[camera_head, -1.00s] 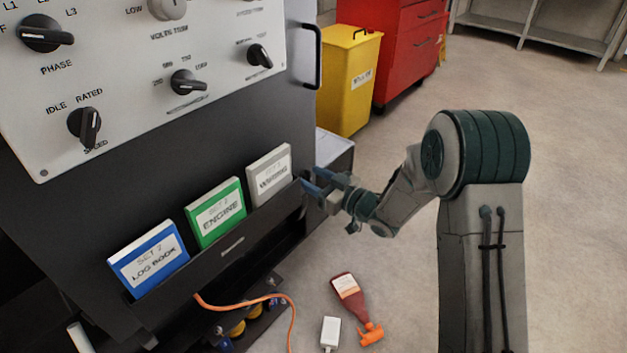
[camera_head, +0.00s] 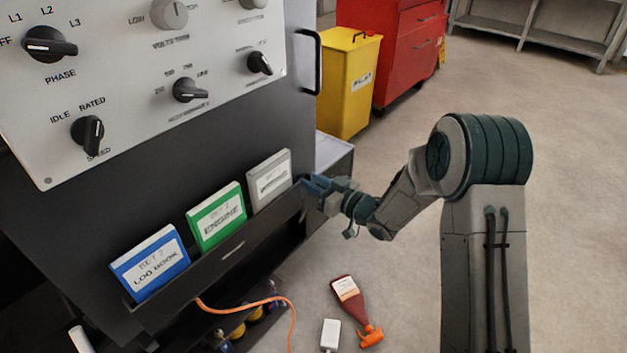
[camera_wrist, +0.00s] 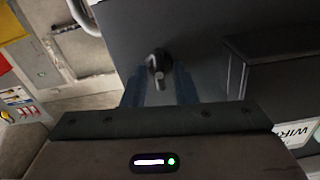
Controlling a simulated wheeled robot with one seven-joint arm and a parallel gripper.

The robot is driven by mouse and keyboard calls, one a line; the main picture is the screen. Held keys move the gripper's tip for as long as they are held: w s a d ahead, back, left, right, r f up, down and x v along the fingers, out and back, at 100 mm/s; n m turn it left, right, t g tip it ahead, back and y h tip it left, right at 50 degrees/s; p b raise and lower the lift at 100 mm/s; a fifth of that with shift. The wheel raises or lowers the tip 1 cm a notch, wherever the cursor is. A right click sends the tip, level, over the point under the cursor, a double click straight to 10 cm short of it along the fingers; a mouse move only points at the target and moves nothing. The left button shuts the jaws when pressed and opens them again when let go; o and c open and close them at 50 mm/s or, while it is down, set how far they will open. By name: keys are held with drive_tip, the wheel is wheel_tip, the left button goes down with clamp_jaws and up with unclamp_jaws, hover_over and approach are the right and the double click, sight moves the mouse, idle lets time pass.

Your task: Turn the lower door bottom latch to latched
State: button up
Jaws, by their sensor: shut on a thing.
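The lower door bottom latch (camera_wrist: 157,64) shows in the wrist view as a small dark knob with a lighter grey lever on the dark cabinet face. My gripper (camera_wrist: 160,88) has its two blue fingers on either side of the lever, shut on it. In the head view my gripper (camera_head: 312,184) is at the right end of the binder rack, against the cabinet's lower side; the latch is hidden there. Whether the latch reads latched cannot be told.
A rack (camera_head: 235,247) holding blue, green and grey binders juts out beside my gripper. A bottle (camera_head: 357,303), a white box (camera_head: 330,335) and an orange cable (camera_head: 290,318) lie below. A yellow bin (camera_head: 347,85) and red cabinet (camera_head: 405,45) stand behind. Floor at right is clear.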

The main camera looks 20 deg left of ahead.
drive_tip(key=shift+w+d+f+m+p, duration=0.15)
drive_tip(key=shift+m+p, duration=2.3)
drive_tip(key=shift+m, duration=1.7)
drive_tip(key=shift+a+f+m+p, duration=0.1)
drive_tip(key=shift+m+p, duration=2.3)
drive_tip(key=shift+m, duration=1.75)
drive_tip(key=o, duration=1)
drive_tip(key=shift+c, duration=0.2)
drive_tip(key=shift+d, duration=0.1)
drive_tip(key=p+v, duration=0.1)
drive_tip(key=v, duration=1.2)
drive_tip(key=shift+d, duration=0.3)
